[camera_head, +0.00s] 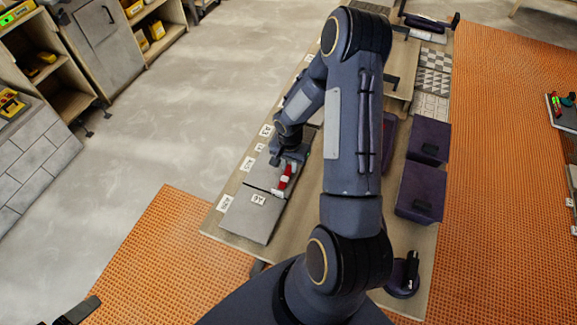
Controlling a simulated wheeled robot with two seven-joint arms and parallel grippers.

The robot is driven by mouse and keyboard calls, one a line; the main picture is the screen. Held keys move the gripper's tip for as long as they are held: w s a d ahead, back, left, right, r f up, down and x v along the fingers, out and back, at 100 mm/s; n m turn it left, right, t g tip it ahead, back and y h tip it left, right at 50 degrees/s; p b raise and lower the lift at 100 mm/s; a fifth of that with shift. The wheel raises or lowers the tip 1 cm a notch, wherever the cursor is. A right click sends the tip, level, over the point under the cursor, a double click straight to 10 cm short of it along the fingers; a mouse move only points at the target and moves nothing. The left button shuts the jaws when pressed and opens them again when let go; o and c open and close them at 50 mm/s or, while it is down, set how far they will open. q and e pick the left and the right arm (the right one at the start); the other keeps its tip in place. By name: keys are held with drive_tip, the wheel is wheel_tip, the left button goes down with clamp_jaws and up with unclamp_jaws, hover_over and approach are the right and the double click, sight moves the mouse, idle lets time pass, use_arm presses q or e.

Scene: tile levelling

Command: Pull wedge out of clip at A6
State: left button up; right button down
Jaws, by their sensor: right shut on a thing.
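A red wedge (284,182) stands by the seam between grey tiles on the long workbench. A white clip part shows near it, but I cannot make out whether the wedge is still in the clip. The A6 label (259,198) lies on the front tile (247,217), just below the wedge. My right gripper (287,161) reaches down at the wedge's far end and is shut on it; the fingers are small and partly hidden by the wrist. A dark part at the bottom left (80,310) looks like my left gripper, its fingers not clear.
More white labels (224,202) run along the bench's left edge. Purple bins (420,190) stand right of my right arm, with patterned tiles (432,82) beyond. My arm hides the middle of the bench. Open grey floor lies left.

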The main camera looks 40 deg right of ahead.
drive_tip(key=shift+r, duration=0.1)
drive_tip(key=shift+r+p, duration=1.5)
drive_tip(key=shift+r, duration=1.4)
